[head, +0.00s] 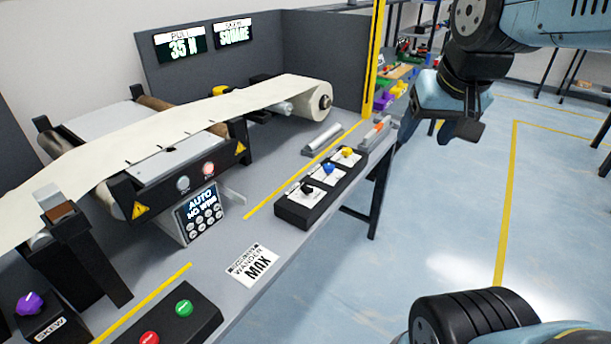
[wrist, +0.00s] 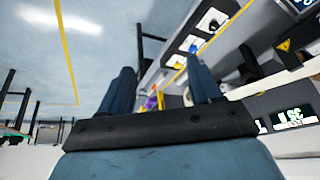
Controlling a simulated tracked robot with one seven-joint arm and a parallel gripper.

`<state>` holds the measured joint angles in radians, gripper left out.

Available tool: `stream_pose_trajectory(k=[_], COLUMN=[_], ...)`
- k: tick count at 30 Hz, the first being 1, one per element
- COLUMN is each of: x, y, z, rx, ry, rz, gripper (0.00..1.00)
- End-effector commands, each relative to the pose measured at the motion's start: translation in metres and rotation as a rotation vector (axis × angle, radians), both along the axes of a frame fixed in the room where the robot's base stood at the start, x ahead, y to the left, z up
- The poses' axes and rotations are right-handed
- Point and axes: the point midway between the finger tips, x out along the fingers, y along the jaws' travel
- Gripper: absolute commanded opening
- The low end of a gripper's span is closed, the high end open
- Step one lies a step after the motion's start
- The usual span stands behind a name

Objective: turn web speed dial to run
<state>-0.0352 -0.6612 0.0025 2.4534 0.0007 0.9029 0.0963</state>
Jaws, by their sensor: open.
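A black control box (head: 296,212) stands near the table's right end. It carries three dials on white plates: a black one (head: 306,188), a blue one (head: 327,168) and a yellow one (head: 347,152). Their labels are too small to read, so I cannot tell which is the web speed dial or where it points. My gripper (head: 458,133) is in the air to the right of the table, clear of the box and touching nothing. In the wrist view its two fingers (wrist: 163,82) are apart with nothing held, and part of the dial box shows beyond them.
The web machine (head: 165,180) with its paper roll (head: 318,97) fills the table's left and back. A yellow post (head: 375,60) rises behind the dials. A purple skew knob (head: 30,303) and green (head: 184,307) and red (head: 149,338) buttons are front left. Open floor lies right.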

Motion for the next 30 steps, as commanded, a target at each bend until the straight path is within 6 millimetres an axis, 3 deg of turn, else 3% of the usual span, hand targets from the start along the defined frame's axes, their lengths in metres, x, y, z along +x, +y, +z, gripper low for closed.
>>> stream_pose_trajectory(k=[7,14,24,30], x=[0.06,0.115,0.186,0.215], y=[0.027,0.06,0.123,0.159], z=[-0.006,-0.025,-0.078,-0.114], rx=[0.07,0.113,0.134,0.127], ry=[0.11,0.209,0.347,0.406], rz=[-0.116,-0.234,-0.426,-0.526], gripper=[0.64,0.64,0.64,0.64])
